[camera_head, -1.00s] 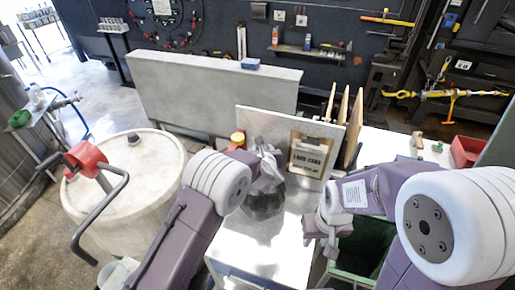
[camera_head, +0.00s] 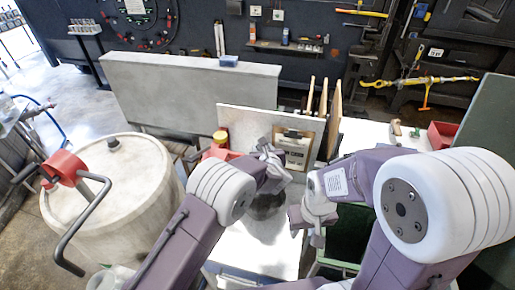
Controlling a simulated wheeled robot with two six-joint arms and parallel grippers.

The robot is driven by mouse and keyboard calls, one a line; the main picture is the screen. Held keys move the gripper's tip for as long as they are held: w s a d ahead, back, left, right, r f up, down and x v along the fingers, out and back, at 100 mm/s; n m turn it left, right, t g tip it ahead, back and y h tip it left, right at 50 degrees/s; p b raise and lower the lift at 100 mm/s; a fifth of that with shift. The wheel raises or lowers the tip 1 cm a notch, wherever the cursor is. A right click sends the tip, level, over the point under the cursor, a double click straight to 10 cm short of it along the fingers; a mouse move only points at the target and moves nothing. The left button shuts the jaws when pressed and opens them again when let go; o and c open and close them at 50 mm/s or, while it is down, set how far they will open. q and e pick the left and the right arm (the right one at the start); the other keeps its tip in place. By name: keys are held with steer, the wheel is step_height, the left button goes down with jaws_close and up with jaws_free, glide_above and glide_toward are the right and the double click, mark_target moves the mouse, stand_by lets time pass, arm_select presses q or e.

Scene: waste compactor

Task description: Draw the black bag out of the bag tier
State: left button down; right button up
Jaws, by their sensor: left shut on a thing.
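The black bag (camera_head: 266,207) is a dark, rounded shape over the pale worktop (camera_head: 268,258), partly hidden behind my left forearm. My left gripper (camera_head: 271,158) is above it, in front of an upright pale panel, and is shut on the bag's upper part; the grip itself is small and partly covered. My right gripper (camera_head: 309,228) is to the right of the bag, apart from it, pointing down with its fingers spread and empty. I cannot make out the bag tier clearly from the other fittings on the worktop.
A card holder (camera_head: 293,147) is on the upright panel, with wooden boards (camera_head: 334,120) beside it. A large pale drum (camera_head: 115,190) with a red-headed crank handle (camera_head: 63,168) fills the left. A dark green bin (camera_head: 345,245) is below my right arm.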

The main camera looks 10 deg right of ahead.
arm_select(q)
steer(key=shift+s+d+r, duration=0.1)
steer(key=shift+s+d, duration=0.1)
steer(key=shift+d, duration=0.25)
steer(key=shift+f+b, duration=0.35)
steer(key=shift+b, duration=0.35)
